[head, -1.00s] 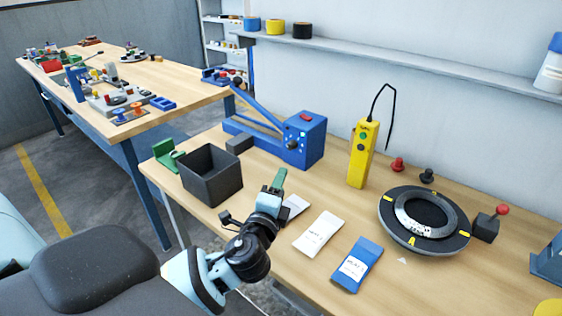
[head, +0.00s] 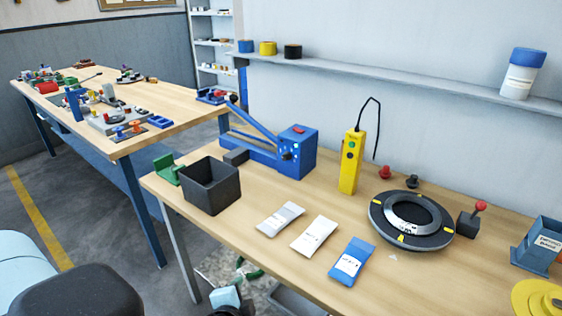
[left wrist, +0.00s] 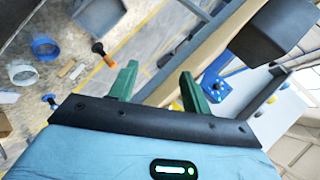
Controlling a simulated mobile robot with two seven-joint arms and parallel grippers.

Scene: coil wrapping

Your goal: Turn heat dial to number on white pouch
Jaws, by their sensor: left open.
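The blue sealer (head: 303,160) stands at the back of the near table, with a red button on top and a small dark dial (head: 285,155) on its front face. The dial's setting is too small to read. The white pouch (head: 314,235) lies flat on the table between a grey pouch (head: 280,218) and a blue pouch (head: 352,261); its print is not legible. My left gripper (head: 248,268) is low, beyond the table's front edge and left of the pouches. Its green fingers are apart and empty in the left wrist view (left wrist: 160,87). My right gripper is not in view.
A dark open bin (head: 211,188) stands near the table's left end, in front of the sealer. A yellow handheld device (head: 350,165), a black ring fixture (head: 411,222) and a red-knobbed block (head: 470,222) stand to the right. The table between bin and pouches is clear.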

